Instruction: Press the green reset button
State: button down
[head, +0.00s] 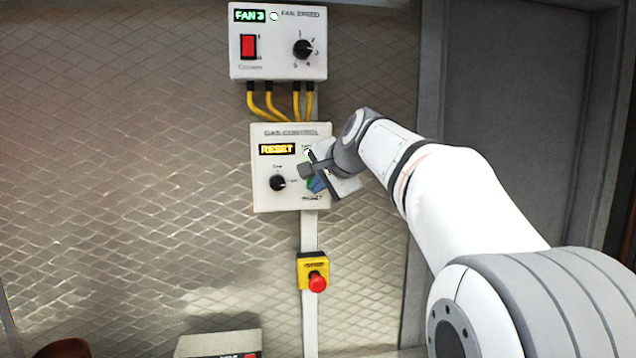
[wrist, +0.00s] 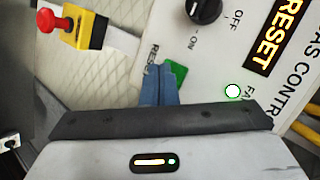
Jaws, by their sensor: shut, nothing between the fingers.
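The gas control box (head: 262,195) is a white panel on the wall with a lit yellow "RESET" display (head: 276,149) and a black knob (head: 278,183). My gripper (head: 316,184) is at the box's lower right, with its blue fingers shut and empty. In the wrist view the green reset button (wrist: 176,74) shows just beyond and beside my fingertips (wrist: 159,70), which partly cover it. I cannot tell whether the fingertips touch the button. The "RESET" display (wrist: 275,33) and a lit white lamp (wrist: 232,91) also show in the wrist view.
A fan speed box (head: 278,66) with a red switch (head: 248,46) and a knob is above, joined by yellow cables (head: 270,101). A red emergency button (head: 317,282) on a yellow housing is below. The tiled wall to the left is clear.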

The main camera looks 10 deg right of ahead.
jog(key=shift+w, duration=0.45)
dwell(0.7)
jog(key=shift+s, duration=0.85)
jog(key=s+b, duration=0.2)
jog(key=s, duration=0.3)
jog(key=shift+b, duration=0.3)
dwell(0.5)
